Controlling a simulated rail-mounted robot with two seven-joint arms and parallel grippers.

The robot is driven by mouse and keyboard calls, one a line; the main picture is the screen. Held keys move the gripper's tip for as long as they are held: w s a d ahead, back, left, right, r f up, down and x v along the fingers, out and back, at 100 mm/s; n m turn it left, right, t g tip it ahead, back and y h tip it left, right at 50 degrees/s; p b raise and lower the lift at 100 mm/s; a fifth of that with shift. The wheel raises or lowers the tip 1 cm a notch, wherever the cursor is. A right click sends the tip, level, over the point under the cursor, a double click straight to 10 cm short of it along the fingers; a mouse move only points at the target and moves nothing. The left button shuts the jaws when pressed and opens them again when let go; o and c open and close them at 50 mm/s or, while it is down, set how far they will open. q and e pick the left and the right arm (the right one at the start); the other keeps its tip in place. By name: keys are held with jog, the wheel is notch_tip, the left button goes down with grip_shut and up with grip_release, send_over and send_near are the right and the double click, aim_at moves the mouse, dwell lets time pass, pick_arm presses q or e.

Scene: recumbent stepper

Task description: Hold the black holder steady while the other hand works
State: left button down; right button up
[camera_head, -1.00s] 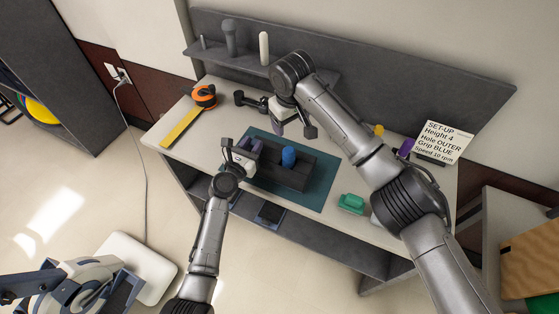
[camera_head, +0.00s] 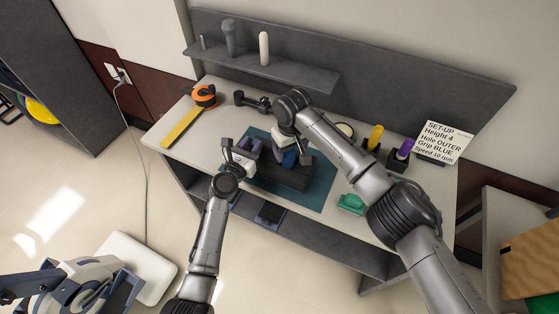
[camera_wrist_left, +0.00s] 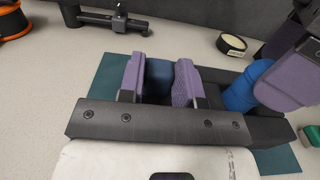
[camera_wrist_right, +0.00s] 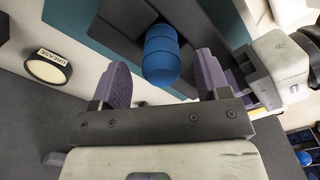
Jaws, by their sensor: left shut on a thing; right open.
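The black holder (camera_head: 285,177) is a dark block lying on the teal mat (camera_head: 322,192) on the bench. It also shows in the left wrist view (camera_wrist_left: 264,128). My left gripper (camera_head: 248,150) is shut on the holder's left end, its purple fingers on either side of a dark part in the left wrist view (camera_wrist_left: 158,82). A blue grip (camera_wrist_left: 246,88) stands in the holder, right of my left gripper. My right gripper (camera_head: 288,152) is open over the blue grip. In the right wrist view the blue grip (camera_wrist_right: 161,56) shows between the spread fingers, with clear gaps on both sides.
A round grease tin (camera_wrist_right: 48,67) lies behind the holder. Yellow (camera_head: 376,136) and purple (camera_head: 405,148) grips and a set-up card (camera_head: 443,141) stand at right. A green object (camera_head: 351,203) lies front right. A dark jointed tool (camera_head: 251,101) and yellow ruler (camera_head: 182,127) lie left.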

jog(key=shift+f, duration=1.45)
jog(key=shift+c, duration=0.4)
jog(key=c, duration=1.1)
jog(key=shift+r, duration=1.15)
jog(key=shift+r, duration=2.3)
jog(key=shift+r, duration=0.15)
jog(key=shift+r, duration=1.4)
